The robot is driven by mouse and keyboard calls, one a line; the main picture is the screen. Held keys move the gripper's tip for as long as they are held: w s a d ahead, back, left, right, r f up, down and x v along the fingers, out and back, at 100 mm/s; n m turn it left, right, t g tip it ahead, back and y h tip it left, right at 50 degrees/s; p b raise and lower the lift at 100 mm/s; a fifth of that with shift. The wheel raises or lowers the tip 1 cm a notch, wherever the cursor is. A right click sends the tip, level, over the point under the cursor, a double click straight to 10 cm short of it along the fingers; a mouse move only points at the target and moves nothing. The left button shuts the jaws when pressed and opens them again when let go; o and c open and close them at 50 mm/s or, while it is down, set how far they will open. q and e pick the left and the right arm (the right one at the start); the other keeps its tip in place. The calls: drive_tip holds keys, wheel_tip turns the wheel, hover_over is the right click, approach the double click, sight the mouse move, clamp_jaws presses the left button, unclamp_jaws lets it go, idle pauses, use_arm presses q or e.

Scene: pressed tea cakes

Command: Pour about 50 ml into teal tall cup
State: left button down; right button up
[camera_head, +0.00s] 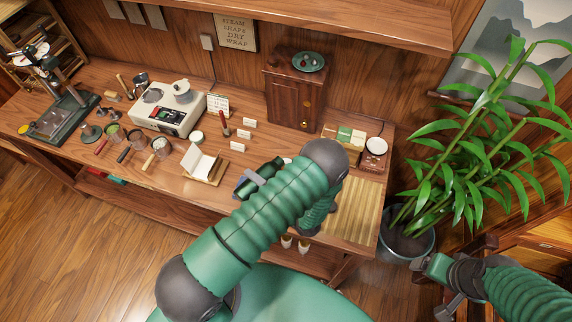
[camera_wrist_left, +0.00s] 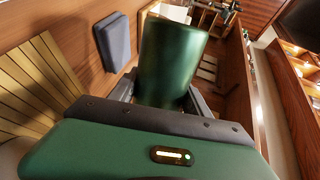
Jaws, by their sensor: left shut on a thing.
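My left gripper (camera_wrist_left: 165,95) is shut on a dark green, smooth cylinder (camera_wrist_left: 170,55), which stands up between its fingers in the left wrist view. In the head view the dark green cylinder (camera_head: 243,188) shows beside a grey finger of my left gripper (camera_head: 262,177), above the front of the bench. My own arm hides much of this area. I cannot tell whether this cylinder is the teal tall cup or another vessel, and no liquid shows. My right gripper (camera_head: 447,300) is at the lower right, away from the bench; its fingers are unclear.
A slatted wooden tray (camera_head: 357,208) lies at the bench's right end. A wooden cabinet (camera_head: 294,95) stands at the back. A potted plant (camera_head: 405,240) stands right of the bench.

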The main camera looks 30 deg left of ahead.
idle(0.3)
use_arm(q)
drive_tip(key=shift+s+f+n+t+b, duration=0.25)
drive_tip(key=shift+f+n+b, duration=0.15)
drive_tip(key=shift+f+n, duration=0.15)
drive_tip(key=shift+s+f+n+t+b, duration=0.1)
drive_tip(key=shift+f+n+t+b, duration=0.15)
drive_tip(key=shift+f+n+b, duration=0.25)
drive_tip(key=shift+w+r+n+p, duration=0.1)
drive_tip(key=shift+r+n+p, duration=0.15)
drive_tip(key=shift+p, duration=0.1)
drive_tip(key=shift+w+r+n+t, duration=0.25)
drive_tip(key=shift+r+n+t, duration=0.15)
drive_tip(key=shift+n, duration=0.2)
drive_tip(key=shift+f, duration=0.15)
